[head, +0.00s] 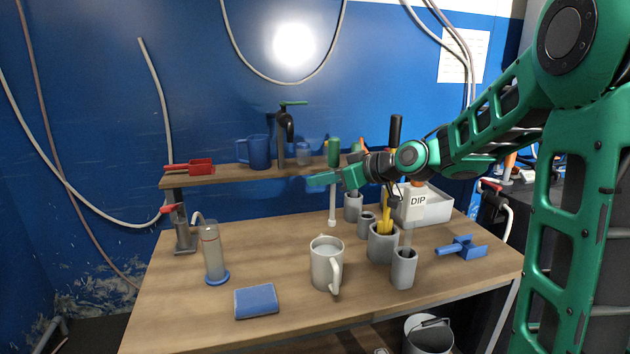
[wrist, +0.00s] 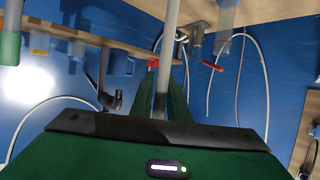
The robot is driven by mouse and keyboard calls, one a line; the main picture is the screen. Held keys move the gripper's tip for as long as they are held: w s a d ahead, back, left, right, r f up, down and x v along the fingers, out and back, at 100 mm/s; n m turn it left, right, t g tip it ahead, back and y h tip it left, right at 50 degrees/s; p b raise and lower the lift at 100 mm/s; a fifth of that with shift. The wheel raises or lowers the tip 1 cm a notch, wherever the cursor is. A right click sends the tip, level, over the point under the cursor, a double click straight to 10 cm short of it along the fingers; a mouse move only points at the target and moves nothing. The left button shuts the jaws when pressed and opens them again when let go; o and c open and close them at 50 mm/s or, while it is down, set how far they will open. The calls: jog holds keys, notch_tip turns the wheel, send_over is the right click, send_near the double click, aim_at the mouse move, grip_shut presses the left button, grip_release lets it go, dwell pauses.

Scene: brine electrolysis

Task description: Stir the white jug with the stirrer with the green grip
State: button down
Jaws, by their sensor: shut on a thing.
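The white jug (head: 318,270) stands upright near the middle of the table, its handle towards the right front, with pale liquid inside. The stirrer with the green grip (head: 334,150) hangs upright, its pale rod (head: 332,205) pointing down. My gripper (head: 325,180) is shut on the stirrer just below its grip. The stirrer's lower end is above and behind the jug, outside it. In the wrist view the rod (wrist: 164,65) runs between my green fingers (wrist: 160,100); the jug does not show there.
Grey holders (head: 380,246) with tools and a grey cup (head: 403,272) stand right of the jug. A blue sponge (head: 256,302) and a cylinder with blue base (head: 212,255) are left. A shelf (head: 225,178) runs behind. A white DIP container (head: 418,204) is back right.

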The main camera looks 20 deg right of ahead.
notch_tip(320, 180, down, 17)
jog(key=a, duration=0.1)
jog(key=shift+a, duration=0.15)
dwell(2.1)
dwell(0.4)
